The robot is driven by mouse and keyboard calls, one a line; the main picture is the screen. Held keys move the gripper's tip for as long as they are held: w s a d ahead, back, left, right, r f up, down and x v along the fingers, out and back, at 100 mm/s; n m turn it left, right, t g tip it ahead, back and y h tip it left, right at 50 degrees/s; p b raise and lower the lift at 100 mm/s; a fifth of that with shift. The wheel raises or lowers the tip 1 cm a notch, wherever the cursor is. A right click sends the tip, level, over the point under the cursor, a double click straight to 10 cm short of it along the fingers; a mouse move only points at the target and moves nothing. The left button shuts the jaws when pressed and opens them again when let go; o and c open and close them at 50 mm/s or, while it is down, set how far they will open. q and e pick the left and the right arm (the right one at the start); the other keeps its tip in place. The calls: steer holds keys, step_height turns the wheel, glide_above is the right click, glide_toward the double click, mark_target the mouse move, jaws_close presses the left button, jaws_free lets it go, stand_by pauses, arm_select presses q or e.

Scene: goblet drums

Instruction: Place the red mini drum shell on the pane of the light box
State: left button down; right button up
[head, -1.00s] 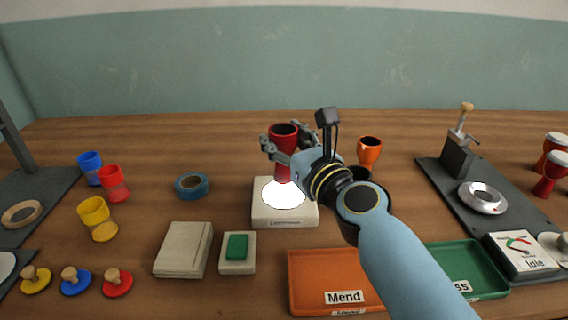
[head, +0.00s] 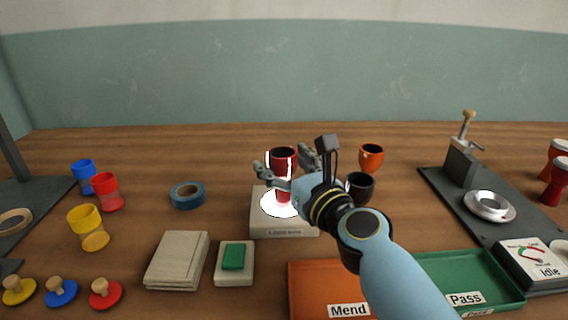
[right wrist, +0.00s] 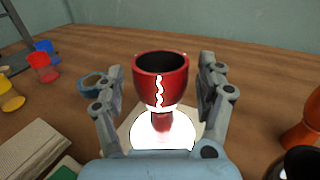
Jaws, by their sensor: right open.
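The red mini drum shell (head: 285,161) stands upright on the lit round pane (head: 270,205) of the light box (head: 283,230). In the right wrist view the red shell (right wrist: 161,84) shows a bright zigzag line down its side, and its narrow foot is in the glow of the pane (right wrist: 145,135). My right gripper (head: 284,167) is open, with one finger on each side of the shell. In the right wrist view gaps show between the fingers (right wrist: 160,78) and the shell. My left gripper is not in view.
An orange shell (head: 371,157) and a black cup (head: 360,187) stand close right of my right gripper. Blue tape (head: 187,195) lies left of the box. An orange Mend tray (head: 310,285) and a green Pass tray (head: 490,285) lie in front.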

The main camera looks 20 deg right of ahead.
steer(key=shift+r, duration=0.25)
steer(key=s+d+b, duration=0.1)
steer(key=s+d, duration=0.1)
steer(key=s, duration=0.9)
steer(key=shift+s, duration=0.4)
steer(key=shift+f, duration=0.1)
